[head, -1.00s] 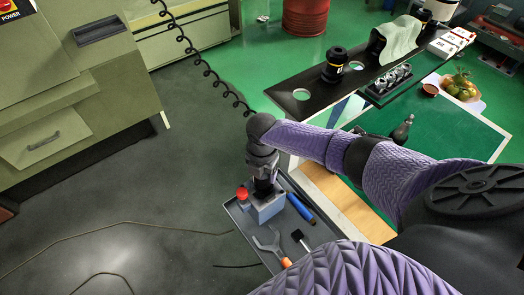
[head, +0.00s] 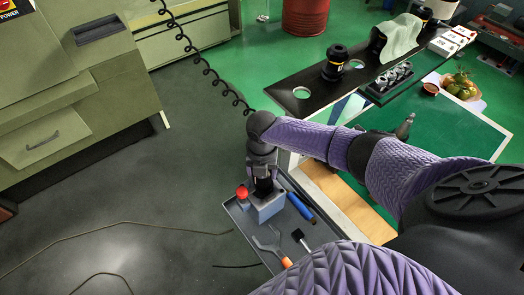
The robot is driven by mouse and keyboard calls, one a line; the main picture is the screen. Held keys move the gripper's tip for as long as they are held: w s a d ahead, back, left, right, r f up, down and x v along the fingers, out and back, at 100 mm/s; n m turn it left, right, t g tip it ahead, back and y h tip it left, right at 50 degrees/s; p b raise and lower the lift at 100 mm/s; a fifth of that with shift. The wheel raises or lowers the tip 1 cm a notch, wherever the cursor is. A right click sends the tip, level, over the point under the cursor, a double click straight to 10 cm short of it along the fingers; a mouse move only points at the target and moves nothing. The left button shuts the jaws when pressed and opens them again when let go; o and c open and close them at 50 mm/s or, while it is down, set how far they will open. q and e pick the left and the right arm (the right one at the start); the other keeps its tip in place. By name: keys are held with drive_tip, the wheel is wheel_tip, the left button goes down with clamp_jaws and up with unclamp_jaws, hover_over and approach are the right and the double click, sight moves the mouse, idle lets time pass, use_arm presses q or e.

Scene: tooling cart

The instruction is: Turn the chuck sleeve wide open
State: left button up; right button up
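The chuck (head: 264,187) is a small dark upright piece on top of a grey-blue block (head: 269,209), which sits in a grey tray on the cart. My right gripper (head: 263,180) points straight down at the chuck, its fingers at either side of the dark sleeve. The gripper and wrist hide most of the sleeve, so I cannot tell whether the fingers press on it or how far the sleeve is turned. My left gripper is not in view.
A green-topped bench (head: 450,130) stands at right. Floor at left is clear except for a cable.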

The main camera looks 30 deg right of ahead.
idle(0.7)
drive_tip(key=o, duration=1.2)
wheel_tip(320, 180, up, 10)
drive_tip(key=shift+p, duration=0.75)
